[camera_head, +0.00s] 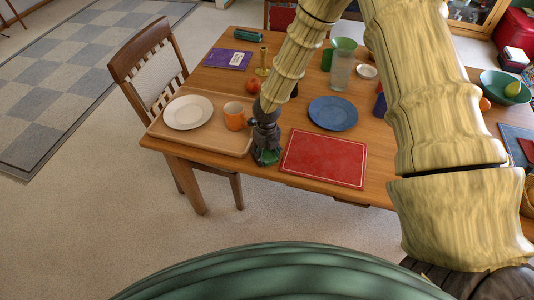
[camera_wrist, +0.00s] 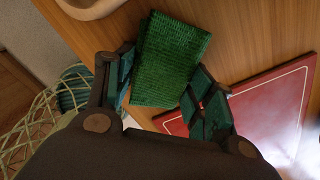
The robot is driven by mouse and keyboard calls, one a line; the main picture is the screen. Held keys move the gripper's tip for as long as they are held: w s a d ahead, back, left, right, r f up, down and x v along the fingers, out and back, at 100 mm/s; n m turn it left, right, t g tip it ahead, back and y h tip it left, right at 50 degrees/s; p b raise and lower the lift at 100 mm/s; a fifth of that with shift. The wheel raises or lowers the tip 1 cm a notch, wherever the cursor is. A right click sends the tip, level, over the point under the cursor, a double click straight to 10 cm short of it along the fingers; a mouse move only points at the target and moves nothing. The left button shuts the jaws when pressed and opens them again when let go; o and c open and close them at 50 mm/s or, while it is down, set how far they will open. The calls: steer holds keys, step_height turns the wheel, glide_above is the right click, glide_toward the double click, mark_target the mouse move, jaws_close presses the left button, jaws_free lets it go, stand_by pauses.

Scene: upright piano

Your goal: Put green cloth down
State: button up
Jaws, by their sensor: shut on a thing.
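The green cloth (camera_wrist: 172,58) is a folded, woven-looking rectangle between my gripper's fingers in the wrist view. My gripper (camera_head: 266,154) is shut on it at the table's near edge, between the wooden tray and the red placemat. The wooden table (camera_head: 225,170) shows beneath the cloth in the wrist view. I cannot tell whether the cloth touches the tabletop. In the head view only a small green patch shows at the fingertips, and I cannot separate cloth from finger pads there.
The tray (camera_head: 165,135) holds a white plate (camera_head: 188,112) and an orange mug (camera_head: 234,117), left of my gripper. The red placemat (camera_head: 322,158) lies right, with a blue plate (camera_head: 333,113) behind it. A wooden chair (camera_head: 143,55) stands at the table's left. A narrow bare strip separates tray and placemat.

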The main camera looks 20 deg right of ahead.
steer(key=o, duration=1.1)
steer(key=shift+s+f, duration=0.3)
steer(key=shift+f, duration=0.25)
steer(key=shift+o, duration=0.8)
steer(key=shift+w+f, duration=0.2)
steer(key=shift+f, duration=0.05)
steer(key=shift+r, duration=0.15)
steer(key=shift+r, duration=0.15)
